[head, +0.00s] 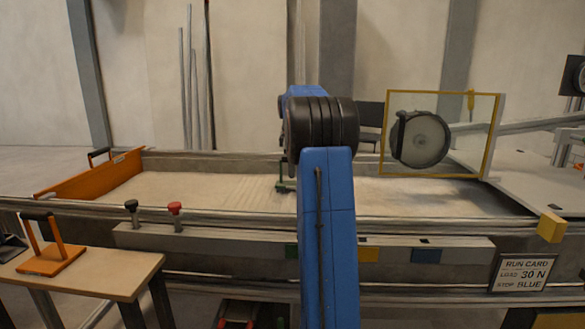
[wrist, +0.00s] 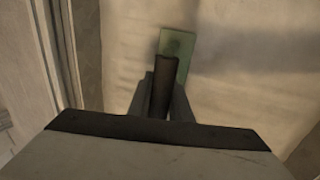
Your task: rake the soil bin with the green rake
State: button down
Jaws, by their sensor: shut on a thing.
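The soil bin (head: 175,193) is a long bed of pale sand across the middle of the head view, with faint lines on its surface left of my arm. My gripper (wrist: 163,98) is shut on the dark handle of the green rake (wrist: 177,43) in the wrist view. The rake's flat green head lies just past the fingertips, over the sand. In the head view a small part of the green rake (head: 285,187) shows left of my blue arm, low at the sand. I cannot tell whether its teeth touch the sand; the arm hides part of it.
An orange board with a handle (head: 92,180) stands at the bin's left end. A yellow-framed clear panel (head: 440,108) with a dark wheel stands over the right part. A side table (head: 100,272) holds an orange handled tool (head: 52,258). Black and red knobs (head: 175,209) line the front rail.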

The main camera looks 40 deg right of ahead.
jog(key=shift+s+a, duration=2.7)
jog(key=shift+a, duration=0.45)
jog(key=shift+s+a, duration=2.65)
jog(key=shift+a, duration=0.5)
jog(key=shift+s+a, duration=2.7)
jog(key=shift+a, duration=0.45)
jog(key=shift+s+a+r, duration=0.15)
jog(key=shift+a, duration=0.05)
notch_tip(320, 180, up, 11)
jog(key=shift+r, duration=0.15)
jog(key=shift+d, duration=0.1)
